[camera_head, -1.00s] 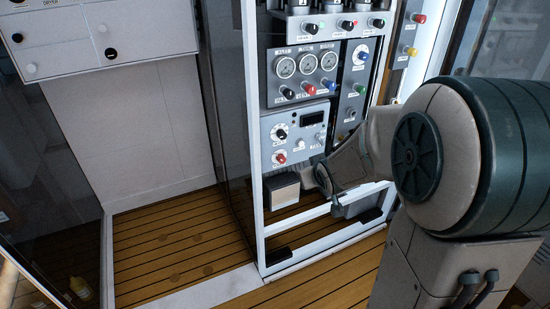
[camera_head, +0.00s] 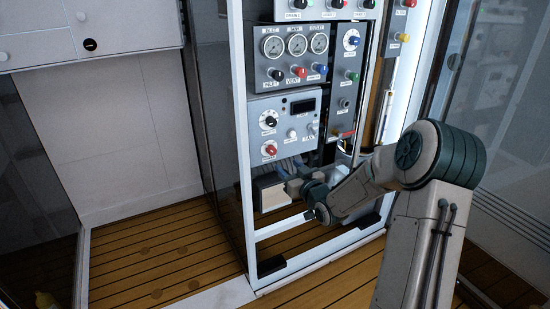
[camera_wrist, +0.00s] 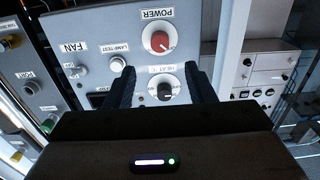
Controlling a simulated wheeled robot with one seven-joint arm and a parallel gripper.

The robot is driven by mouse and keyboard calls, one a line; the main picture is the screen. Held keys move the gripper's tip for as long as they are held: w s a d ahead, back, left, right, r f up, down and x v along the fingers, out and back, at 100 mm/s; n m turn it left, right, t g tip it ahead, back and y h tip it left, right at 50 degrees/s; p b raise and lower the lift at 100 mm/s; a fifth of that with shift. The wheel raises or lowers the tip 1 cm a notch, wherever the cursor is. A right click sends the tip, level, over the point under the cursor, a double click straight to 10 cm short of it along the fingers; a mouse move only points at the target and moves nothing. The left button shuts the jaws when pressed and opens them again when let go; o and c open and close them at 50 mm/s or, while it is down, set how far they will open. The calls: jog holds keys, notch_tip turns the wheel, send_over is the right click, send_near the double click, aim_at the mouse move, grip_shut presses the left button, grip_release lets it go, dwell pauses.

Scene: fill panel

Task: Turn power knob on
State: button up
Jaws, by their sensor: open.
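The power knob (camera_wrist: 160,42) is a red knob on a white dial, under the POWER label on a grey panel (camera_wrist: 105,38). The wrist view shows the panel upside down. In the head view the red knob (camera_head: 270,150) sits low on the left of the panel. My gripper (camera_wrist: 162,85) is open, with its two dark fingers spread and nothing seen between them but the panel beyond. The red knob appears past the fingertips, apart from them. In the head view my gripper (camera_head: 287,170) is just below and right of the knob, partly hard to make out.
The black HEAT knob (camera_wrist: 164,88) is close to the power knob. LAMP TEST (camera_wrist: 117,64) and FAN (camera_wrist: 75,71) controls are beside it. A white box (camera_head: 268,192) is below the panel inside the white rack frame (camera_head: 247,140). Floor (camera_head: 130,265) at left is clear.

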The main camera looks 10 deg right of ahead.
aim_at(273, 152)
jog(key=b+x, duration=0.1)
jog(key=x, duration=0.8)
jog(key=shift+w+a+f+b, duration=0.1)
jog(key=shift+w+b, duration=0.2)
jog(key=shift+w, duration=0.05)
jog(key=c, duration=1)
